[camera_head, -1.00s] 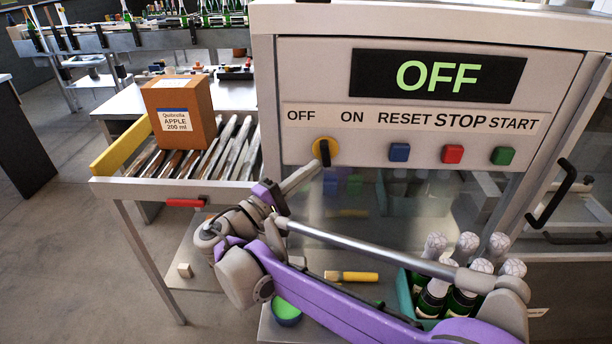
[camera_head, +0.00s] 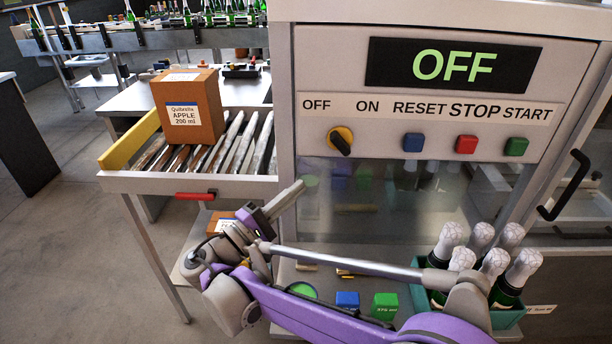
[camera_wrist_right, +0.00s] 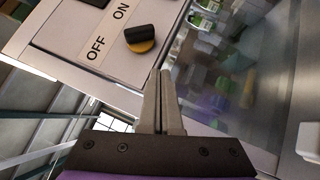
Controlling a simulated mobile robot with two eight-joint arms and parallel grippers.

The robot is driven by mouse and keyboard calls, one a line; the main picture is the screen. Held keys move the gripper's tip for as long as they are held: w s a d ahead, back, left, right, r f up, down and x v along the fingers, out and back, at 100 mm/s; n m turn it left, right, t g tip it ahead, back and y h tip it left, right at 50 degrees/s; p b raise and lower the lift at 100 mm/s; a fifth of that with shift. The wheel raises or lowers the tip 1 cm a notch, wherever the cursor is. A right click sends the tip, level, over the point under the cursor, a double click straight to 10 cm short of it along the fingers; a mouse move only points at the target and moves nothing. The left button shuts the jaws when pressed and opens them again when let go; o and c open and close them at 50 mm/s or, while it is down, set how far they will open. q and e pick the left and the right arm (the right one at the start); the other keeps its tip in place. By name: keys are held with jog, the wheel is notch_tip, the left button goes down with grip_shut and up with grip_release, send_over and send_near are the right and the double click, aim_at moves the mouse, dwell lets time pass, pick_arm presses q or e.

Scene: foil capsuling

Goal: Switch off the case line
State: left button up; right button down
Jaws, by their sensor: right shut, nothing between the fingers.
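The case line's panel (camera_head: 310,165) has a display (camera_head: 440,65) that reads OFF in green. Below the OFF and ON labels is a rotary switch (camera_head: 341,141), a black handle on a yellow disc. Its handle is tilted, upper end toward OFF and lower end to the right. The switch also shows in the wrist view (camera_wrist_right: 140,37). My right gripper (camera_head: 300,187) is shut and empty, below and left of the switch, apart from it. Its closed fingers (camera_wrist_right: 161,75) also show in the wrist view. My left gripper is not in view.
Blue (camera_head: 413,142), red (camera_head: 466,145) and green (camera_head: 515,147) buttons sit right of the switch. An orange box (camera_head: 187,105) stands on the roller conveyor (camera_head: 205,185). Foil-topped bottles stand in a teal crate (camera_head: 508,318) at lower right.

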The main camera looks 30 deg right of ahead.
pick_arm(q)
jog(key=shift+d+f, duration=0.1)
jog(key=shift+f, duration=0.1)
pick_arm(e)
jog(key=shift+s+a+f, duration=0.25)
jog(key=shift+a+f, duration=0.1)
jog(key=shift+a, duration=0.25)
jog(key=shift+s+a+f, duration=0.3)
jog(key=shift+a+f, duration=0.05)
jog(key=shift+a, duration=0.3)
jog(key=shift+s+a+f, duration=0.25)
jog(key=shift+a+f, duration=0.1)
jog(key=shift+a, duration=0.25)
